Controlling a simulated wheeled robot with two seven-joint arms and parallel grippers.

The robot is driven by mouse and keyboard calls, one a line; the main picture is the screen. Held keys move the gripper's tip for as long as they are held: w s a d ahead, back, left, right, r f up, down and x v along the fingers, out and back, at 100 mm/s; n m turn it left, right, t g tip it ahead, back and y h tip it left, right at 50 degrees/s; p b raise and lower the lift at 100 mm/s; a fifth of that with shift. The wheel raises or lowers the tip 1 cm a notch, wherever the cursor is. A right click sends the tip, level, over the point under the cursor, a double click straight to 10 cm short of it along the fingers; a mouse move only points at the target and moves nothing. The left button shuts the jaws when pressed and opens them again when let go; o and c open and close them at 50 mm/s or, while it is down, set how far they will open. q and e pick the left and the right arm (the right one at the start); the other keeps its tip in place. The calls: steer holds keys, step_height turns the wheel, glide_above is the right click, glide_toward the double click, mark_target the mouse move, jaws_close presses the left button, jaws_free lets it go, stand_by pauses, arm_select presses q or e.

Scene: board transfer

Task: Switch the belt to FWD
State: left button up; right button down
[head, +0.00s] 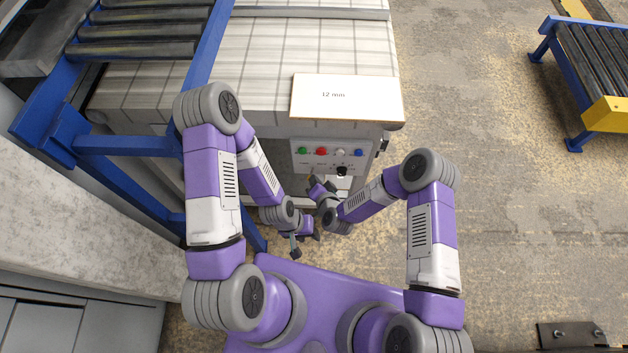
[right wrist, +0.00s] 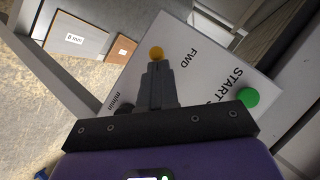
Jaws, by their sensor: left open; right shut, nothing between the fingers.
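The control panel (head: 330,158) is on the front of the belt table and carries green, red, white and blue buttons. In the right wrist view, the pale panel face (right wrist: 205,60) reads FWD and START, with a green button (right wrist: 249,97) by START. A round orange knob (right wrist: 156,53) shows just past my fingertips, near FWD; I cannot tell whether they touch it. My right gripper (right wrist: 157,70) is shut and empty, in front of the panel; in the head view it is small and partly hidden by its wrist. My left gripper (head: 296,247) is open, lower and clear of the panel.
A white board marked 12 mm (head: 346,97) lies on the belt (head: 270,60) at its front edge. A blue roller frame (head: 125,145) stands at left, another conveyor (head: 600,70) at right.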

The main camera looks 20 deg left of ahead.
steer(key=shift+w, duration=0.1)
steer(key=shift+w+d, duration=0.4)
steer(key=shift+w, duration=0.2)
steer(key=shift+s, duration=0.1)
stand_by(0.5)
